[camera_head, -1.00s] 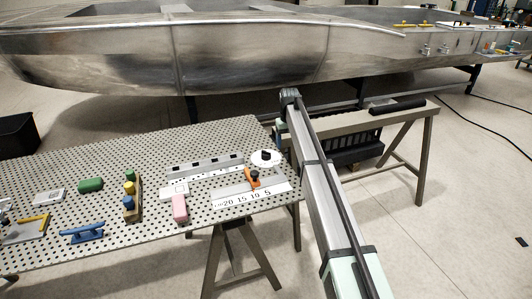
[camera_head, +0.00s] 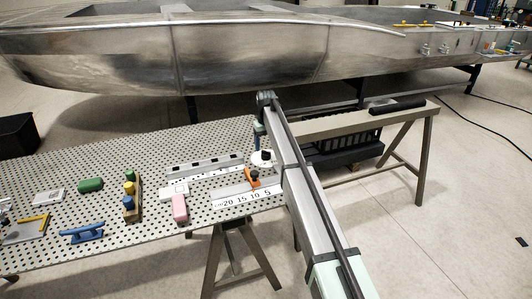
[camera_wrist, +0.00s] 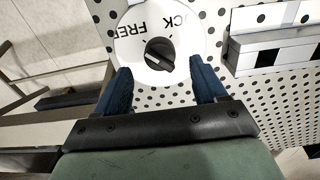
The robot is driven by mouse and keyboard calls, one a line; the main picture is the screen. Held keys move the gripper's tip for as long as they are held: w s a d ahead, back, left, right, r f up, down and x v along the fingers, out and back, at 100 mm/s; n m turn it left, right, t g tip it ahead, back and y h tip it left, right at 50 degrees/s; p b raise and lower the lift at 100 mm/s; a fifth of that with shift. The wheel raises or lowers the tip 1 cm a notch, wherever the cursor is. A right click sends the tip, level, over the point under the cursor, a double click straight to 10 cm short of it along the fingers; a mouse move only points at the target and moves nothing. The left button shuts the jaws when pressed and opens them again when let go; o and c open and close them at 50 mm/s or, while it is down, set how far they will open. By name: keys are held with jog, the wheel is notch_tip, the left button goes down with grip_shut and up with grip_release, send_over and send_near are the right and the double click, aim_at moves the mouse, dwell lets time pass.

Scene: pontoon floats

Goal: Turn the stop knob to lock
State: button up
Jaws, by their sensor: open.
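The stop knob (camera_wrist: 160,54) is black and sits at the middle of a white round plate (camera_wrist: 186,24) marked "FREE" and "...CK", the rest cut off or hidden. In the head view the plate (camera_head: 262,164) lies at the right end of the perforated table, partly covered by my arm. My gripper (camera_wrist: 162,78) is open, its two blue fingers spread left and right of the knob's near side. No contact with the knob shows. In the head view my gripper (camera_head: 259,140) is above the plate.
A ruler strip (camera_head: 240,199) with an orange clamp (camera_head: 252,179) lies just in front of the plate. A slotted metal bar (camera_head: 205,165) lies to its left. A pink block (camera_head: 180,208), green piece (camera_head: 90,185) and blue cleat (camera_head: 82,232) stand farther left. The perforated table (camera_head: 120,160) is clear behind.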

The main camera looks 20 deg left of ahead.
aim_at(266, 152)
jog(key=shift+f, duration=2.2)
jog(key=c, duration=1.1)
